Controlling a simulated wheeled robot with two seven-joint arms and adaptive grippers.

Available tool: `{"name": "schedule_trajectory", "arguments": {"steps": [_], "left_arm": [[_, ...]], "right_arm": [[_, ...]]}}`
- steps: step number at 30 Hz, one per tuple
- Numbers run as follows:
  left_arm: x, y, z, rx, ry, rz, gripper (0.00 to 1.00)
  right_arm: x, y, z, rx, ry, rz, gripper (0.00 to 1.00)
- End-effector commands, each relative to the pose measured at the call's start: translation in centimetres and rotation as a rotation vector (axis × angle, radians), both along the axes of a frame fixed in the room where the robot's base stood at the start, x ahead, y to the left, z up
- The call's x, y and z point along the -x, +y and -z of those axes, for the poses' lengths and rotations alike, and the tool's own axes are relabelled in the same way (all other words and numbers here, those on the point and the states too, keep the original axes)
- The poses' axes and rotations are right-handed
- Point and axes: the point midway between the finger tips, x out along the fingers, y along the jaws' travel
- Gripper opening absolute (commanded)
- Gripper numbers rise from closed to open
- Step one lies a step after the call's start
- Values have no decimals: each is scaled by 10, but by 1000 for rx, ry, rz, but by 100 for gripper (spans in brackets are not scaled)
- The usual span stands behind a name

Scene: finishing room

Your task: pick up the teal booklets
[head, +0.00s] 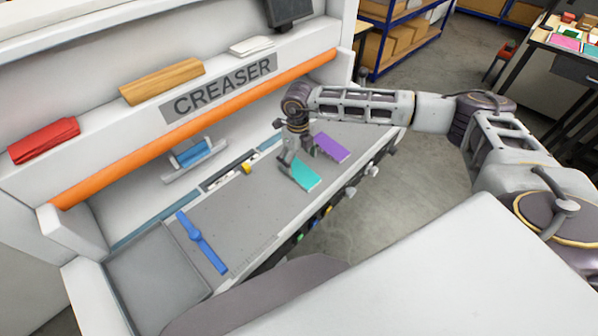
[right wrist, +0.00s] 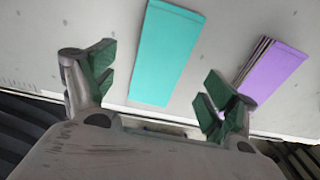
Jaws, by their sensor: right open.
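The teal booklets (head: 304,175) lie flat on the grey bed of the creaser, near its front edge. They also show in the right wrist view (right wrist: 166,52), between and beyond my open fingers. My right gripper (head: 298,160) is just above the far left end of the teal booklets, pointing down. In the right wrist view the right gripper (right wrist: 155,92) is open, with green pads apart and nothing between them. Whether the fingers touch the bed I cannot tell. My left gripper is not in view.
Purple booklets (head: 331,147) lie right beside the teal ones; the right finger is close to them in the right wrist view (right wrist: 272,74). A blue tool (head: 201,241) lies on the bed at left. The creaser's orange bar (head: 205,124) runs behind. The bed's middle is clear.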

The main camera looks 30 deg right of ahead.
Motion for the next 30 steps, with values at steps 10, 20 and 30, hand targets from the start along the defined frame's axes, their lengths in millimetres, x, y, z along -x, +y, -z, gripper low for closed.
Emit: {"name": "schedule_trajectory", "arguments": {"steps": [10, 20, 30], "left_arm": [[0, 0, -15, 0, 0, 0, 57], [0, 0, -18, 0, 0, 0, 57], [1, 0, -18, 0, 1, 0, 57]], "right_arm": [[3, -3, 27, 2, 2, 1, 86], [3, -2, 49, 0, 1, 1, 86], [3, -3, 49, 0, 1, 1, 86]]}}
